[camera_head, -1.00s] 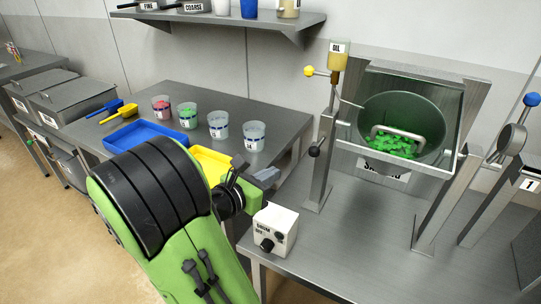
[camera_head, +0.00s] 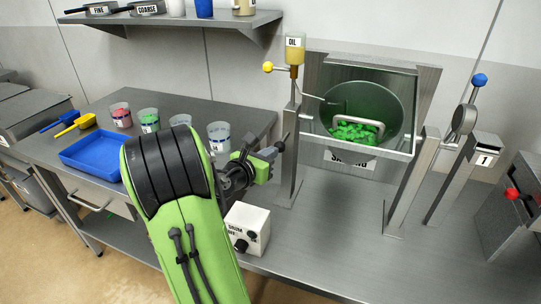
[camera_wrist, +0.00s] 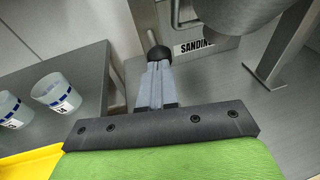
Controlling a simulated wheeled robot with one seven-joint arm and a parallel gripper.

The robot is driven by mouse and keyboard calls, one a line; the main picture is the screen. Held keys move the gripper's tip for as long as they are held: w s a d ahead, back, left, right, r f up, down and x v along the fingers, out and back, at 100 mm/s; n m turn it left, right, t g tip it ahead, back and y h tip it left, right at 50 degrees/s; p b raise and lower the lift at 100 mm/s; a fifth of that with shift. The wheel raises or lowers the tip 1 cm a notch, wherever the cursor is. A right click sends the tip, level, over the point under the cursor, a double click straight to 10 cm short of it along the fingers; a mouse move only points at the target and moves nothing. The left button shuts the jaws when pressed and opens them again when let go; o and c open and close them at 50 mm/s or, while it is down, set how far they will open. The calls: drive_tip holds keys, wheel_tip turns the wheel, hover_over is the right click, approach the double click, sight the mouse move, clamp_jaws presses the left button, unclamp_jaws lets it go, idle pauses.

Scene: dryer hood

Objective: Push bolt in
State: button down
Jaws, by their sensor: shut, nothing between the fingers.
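The bolt has a dark round knob and sits on the left post of the drum stand (camera_head: 293,160).
A control box (camera_head: 247,228) stands below my gripper. The drum (camera_head: 362,112) holds green pieces behind a front handle. An oil cup (camera_head: 295,48) and a yellow-knobbed lever (camera_head: 268,67) top the left post. Cups and a blue tray (camera_head: 98,154) are on the left table.

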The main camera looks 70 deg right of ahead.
sight(283, 141)
drive_tip(key=shift+s+d+f, duration=0.1)
drive_tip(key=shift+d, duration=0.2)
drive_tip(key=d+p, duration=0.3)
drive_tip(key=shift+s+d+r, duration=0.1)
drive_tip(key=shift+d+r, duration=0.1)
idle(0.4)
